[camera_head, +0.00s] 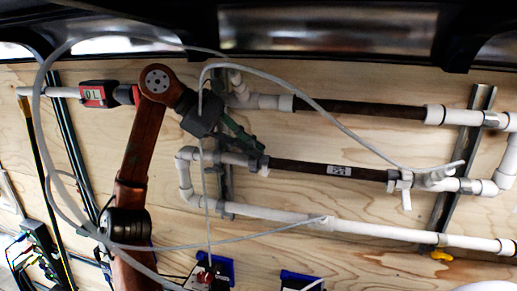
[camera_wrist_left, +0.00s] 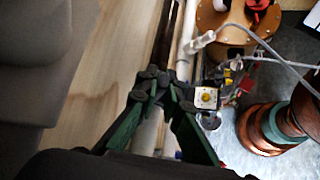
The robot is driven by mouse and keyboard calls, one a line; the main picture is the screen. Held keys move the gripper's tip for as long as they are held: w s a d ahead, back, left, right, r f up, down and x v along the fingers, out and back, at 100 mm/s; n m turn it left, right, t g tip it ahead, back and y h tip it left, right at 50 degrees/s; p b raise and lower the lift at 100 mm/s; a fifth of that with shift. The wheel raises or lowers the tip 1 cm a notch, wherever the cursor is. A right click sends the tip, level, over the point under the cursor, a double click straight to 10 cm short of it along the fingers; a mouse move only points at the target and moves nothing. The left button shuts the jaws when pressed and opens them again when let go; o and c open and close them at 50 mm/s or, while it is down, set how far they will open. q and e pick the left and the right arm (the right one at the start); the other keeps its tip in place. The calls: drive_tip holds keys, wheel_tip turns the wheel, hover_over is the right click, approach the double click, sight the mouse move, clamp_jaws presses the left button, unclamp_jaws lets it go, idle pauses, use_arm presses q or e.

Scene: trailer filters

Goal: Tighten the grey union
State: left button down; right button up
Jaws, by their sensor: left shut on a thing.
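My left gripper (camera_head: 254,149) has green fingers and reaches from the left to the middle pipe run on the wooden wall. Its fingertips are shut on the grey union (camera_head: 262,165) at the left end of the dark middle filter tube (camera_head: 315,168). The fingers partly hide the union. In the left wrist view the green fingers of my gripper (camera_wrist_left: 163,82) close around the pipe line with their dark pads; the union is mostly hidden there. A white pipe (camera_wrist_left: 147,132) shows between the fingers. My right gripper is in neither view.
An upper dark tube (camera_head: 360,108) and a lower white pipe (camera_head: 275,215) run close above and below. A thin grey hose (camera_head: 330,112) loops across the front. Metal struts (camera_head: 455,180) hold the pipes. A red-and-white meter (camera_head: 95,94) is at the left.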

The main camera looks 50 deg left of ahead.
use_arm(q)
drive_tip(key=shift+f, duration=0.2)
drive_tip(key=c, duration=2.1)
unclamp_jaws()
drive_tip(key=shift+w+a, duration=0.1)
drive_tip(key=shift+a, duration=0.1)
drive_tip(key=shift+d+r, duration=0.1)
drive_tip(key=shift+d, duration=0.05)
